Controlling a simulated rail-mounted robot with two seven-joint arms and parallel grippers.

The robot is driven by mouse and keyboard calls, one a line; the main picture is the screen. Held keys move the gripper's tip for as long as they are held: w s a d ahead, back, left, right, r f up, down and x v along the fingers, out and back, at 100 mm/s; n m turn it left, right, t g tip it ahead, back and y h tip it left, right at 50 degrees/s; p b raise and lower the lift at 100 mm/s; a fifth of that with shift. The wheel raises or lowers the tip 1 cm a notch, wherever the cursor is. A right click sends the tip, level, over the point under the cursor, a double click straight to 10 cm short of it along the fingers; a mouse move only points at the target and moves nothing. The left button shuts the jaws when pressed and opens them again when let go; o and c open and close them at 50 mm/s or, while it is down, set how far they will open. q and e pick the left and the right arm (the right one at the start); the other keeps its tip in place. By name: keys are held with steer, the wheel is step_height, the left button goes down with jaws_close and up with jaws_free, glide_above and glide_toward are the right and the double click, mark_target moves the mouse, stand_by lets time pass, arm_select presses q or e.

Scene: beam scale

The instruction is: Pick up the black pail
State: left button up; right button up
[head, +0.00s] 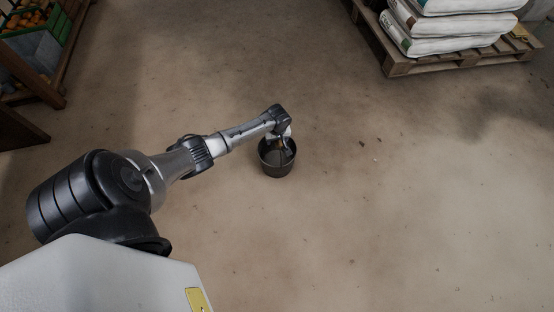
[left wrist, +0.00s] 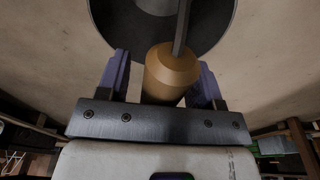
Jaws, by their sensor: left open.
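The black pail (head: 277,171) stands upright on the floor in the middle of the head view. Its dark round rim also shows at the top of the left wrist view (left wrist: 222,30). A brown grip (left wrist: 172,72) sits on the pail's bail, a dark bar that runs up from it across the opening. My left gripper (left wrist: 162,66) is open, with one purple-padded finger on each side of the grip; I cannot tell whether either touches it. In the head view the left gripper (head: 287,137) is small and partly hidden over the pail. My right gripper does not show.
A wooden pallet (head: 400,68) with stacked white sacks (head: 455,45) stands at the upper right. Crates of orange produce (head: 35,40) stand on a wooden rack at the upper left. The floor around the pail is clear.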

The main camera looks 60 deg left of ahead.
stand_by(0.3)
arm_select(q)
jaws_close()
stand_by(0.5)
